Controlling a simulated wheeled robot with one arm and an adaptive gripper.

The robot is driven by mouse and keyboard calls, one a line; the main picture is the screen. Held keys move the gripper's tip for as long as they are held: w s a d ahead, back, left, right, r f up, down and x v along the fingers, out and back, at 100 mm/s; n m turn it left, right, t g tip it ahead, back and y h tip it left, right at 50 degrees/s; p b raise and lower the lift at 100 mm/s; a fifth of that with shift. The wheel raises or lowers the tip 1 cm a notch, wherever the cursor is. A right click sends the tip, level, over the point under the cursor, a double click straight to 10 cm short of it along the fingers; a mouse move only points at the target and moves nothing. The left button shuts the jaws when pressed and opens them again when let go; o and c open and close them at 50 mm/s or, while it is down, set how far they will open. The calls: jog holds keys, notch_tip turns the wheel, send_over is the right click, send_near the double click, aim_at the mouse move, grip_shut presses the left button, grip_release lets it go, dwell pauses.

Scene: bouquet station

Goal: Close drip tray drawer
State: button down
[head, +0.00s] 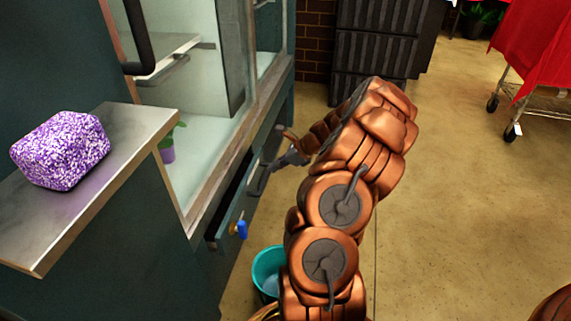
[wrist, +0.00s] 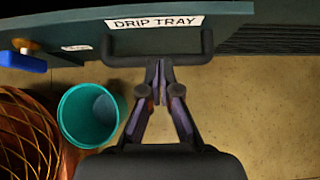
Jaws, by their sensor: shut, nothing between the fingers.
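The drip tray drawer front (wrist: 70,33) is a dark teal panel with a white "DRIP TRAY" label (wrist: 154,22) and a black bar handle (wrist: 205,45) at the top of the wrist view. In the head view its front (head: 229,217) runs low along the cabinet, with a dark gap behind it. My gripper (wrist: 159,66) is shut and empty. Its fingertips are at the middle of the handle bar; I cannot tell whether they touch it. In the head view my gripper (head: 270,174) is beside the drawer front, partly hidden by my arm.
A blue tag (wrist: 24,62) hangs at the drawer's left end in the wrist view. A teal bucket (head: 267,270) stands on the floor below. A purple-white block (head: 61,149) sits on a metal shelf (head: 140,130).

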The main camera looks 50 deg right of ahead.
aim_at(254, 170)
jog(key=w, duration=0.1)
jog(key=w+a+f+b, duration=0.1)
jog(key=w, duration=0.1)
jog(key=shift+a+f+b, duration=0.3)
jog(key=shift+a, duration=0.1)
jog(key=shift+w+a+r, duration=0.15)
jog(key=shift+w+a, duration=0.25)
jog(key=shift+w, duration=0.4)
jog(key=shift+r, duration=0.1)
